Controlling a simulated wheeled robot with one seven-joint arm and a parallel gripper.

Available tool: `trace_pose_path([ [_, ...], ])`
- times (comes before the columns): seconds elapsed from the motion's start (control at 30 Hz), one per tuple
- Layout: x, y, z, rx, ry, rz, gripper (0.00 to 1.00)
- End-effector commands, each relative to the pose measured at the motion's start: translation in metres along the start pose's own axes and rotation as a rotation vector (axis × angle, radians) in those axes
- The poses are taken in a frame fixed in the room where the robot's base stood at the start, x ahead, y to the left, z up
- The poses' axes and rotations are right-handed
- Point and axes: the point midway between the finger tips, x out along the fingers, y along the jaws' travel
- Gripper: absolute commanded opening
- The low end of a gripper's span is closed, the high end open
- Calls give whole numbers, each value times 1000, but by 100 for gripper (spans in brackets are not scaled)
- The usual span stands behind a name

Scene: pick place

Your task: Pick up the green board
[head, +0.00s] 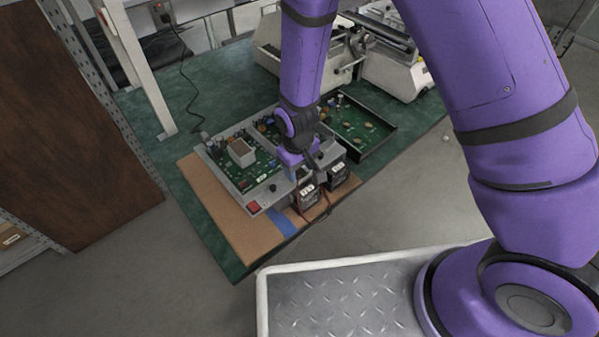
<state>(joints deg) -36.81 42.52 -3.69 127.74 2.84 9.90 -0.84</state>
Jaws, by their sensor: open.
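A green circuit board (265,165) with a pale block and small parts on it lies inside a grey open-topped case. A second green board (357,128) with round tan spots lies in a dark shallow tray behind and to the right. I cannot tell which one the task means. My gripper (302,172) points down over the right part of the grey case, in front of the second board. It is open; its fingers are small and partly hidden by the wrist, so contact is unclear.
The grey case (217,160) stands on a brown board (235,225) on a green-topped bench (192,180). Dark boxes with red leads (308,197) sit at its right front. A beige machine (390,78) stands behind. A white post (140,70) rises at left.

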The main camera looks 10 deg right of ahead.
Motion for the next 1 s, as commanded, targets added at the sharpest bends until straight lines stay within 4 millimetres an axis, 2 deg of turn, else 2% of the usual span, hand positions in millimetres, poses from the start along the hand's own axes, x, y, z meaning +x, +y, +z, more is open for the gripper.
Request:
trace_pose_path([
  [0.27, 4, 0, 0, 0, 0, 0, 53],
  [0.3, 4, 0, 0, 0, 0, 0, 51],
  [0.47, 4, 0, 0, 0, 0, 0, 14],
  [1.0, -1, 2, -2, 1, 2, 0, 13],
])
